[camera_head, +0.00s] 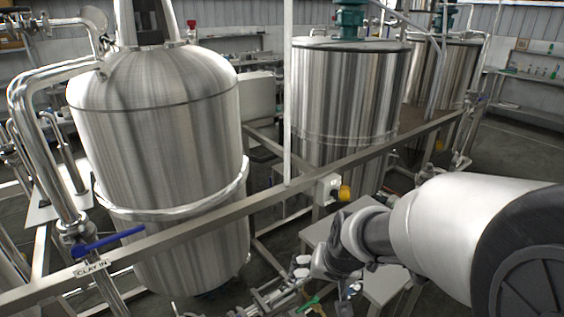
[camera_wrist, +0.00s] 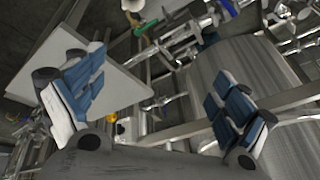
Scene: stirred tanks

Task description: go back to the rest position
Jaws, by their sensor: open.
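My gripper (camera_wrist: 158,98) is open in the wrist view, its two blue-padded fingers wide apart with nothing between them. Behind the fingers are a grey-white flat plate, pipes and a steel tank (camera_wrist: 240,75). In the head view my white arm reaches in from the right. Its wrist end is low in the centre right, in front of the frame rail and close to a pale flat surface. The gripper fingers are hard to make out there among pipes and fittings.
A large steel tank (camera_head: 160,130) stands at left, another tank (camera_head: 345,110) behind the rail (camera_head: 240,207). A blue valve handle (camera_head: 108,242) sits above the "CLAY IN" label (camera_head: 92,269). A green handle (camera_head: 309,304) lies low.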

